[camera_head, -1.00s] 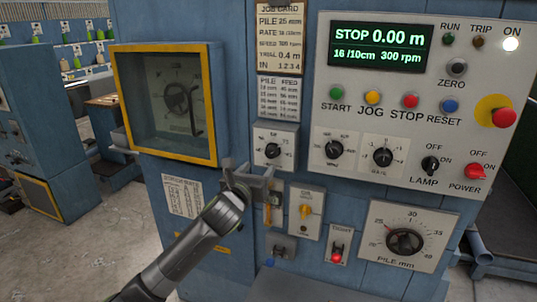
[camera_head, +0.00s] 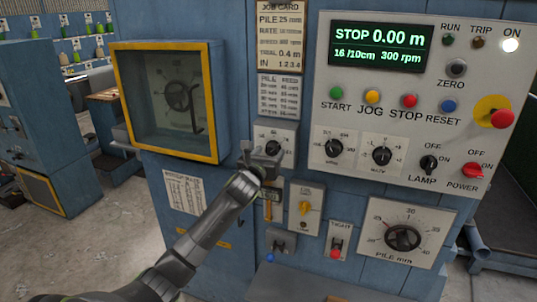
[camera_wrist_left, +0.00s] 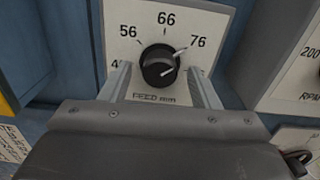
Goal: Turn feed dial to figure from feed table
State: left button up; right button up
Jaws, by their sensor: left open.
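The feed dial (camera_wrist_left: 159,65) is a round black knob with a white line on a white plate marked 56, 66, 76 and "FEED". Its line points right and up, near or a little past 76. It also shows in the head view (camera_head: 272,148). My left gripper (camera_head: 262,158) is open in front of the plate. In the wrist view its fingers (camera_wrist_left: 162,82) stand left and right of the knob; I cannot tell if they touch it. The feed table (camera_head: 279,96), a card headed "PILE FEED", hangs above the dial; its figures are too small to read surely.
The job card (camera_head: 280,36) reads pile 25 mm. The display panel (camera_head: 380,48) shows STOP 0.00 m. Two more knobs (camera_head: 358,152) are right of the feed dial. The pile dial (camera_head: 403,238) is lower right. A yellow-framed window (camera_head: 170,103) is left.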

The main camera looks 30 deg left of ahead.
pick_arm(q)
jog(key=shift+c, duration=0.5)
jog(key=c, duration=0.9)
jog(key=n+p, duration=0.2)
jog(key=n, duration=0.1)
jog(key=shift+r+n, duration=0.1)
jog(key=shift+n, duration=0.2)
jog(key=n+p, duration=0.1)
jog(key=n, duration=0.9)
jog(key=shift+p, duration=0.4)
jog(key=n, duration=0.6)
jog(key=shift+b, duration=0.3)
jog(key=shift+n, duration=0.3)
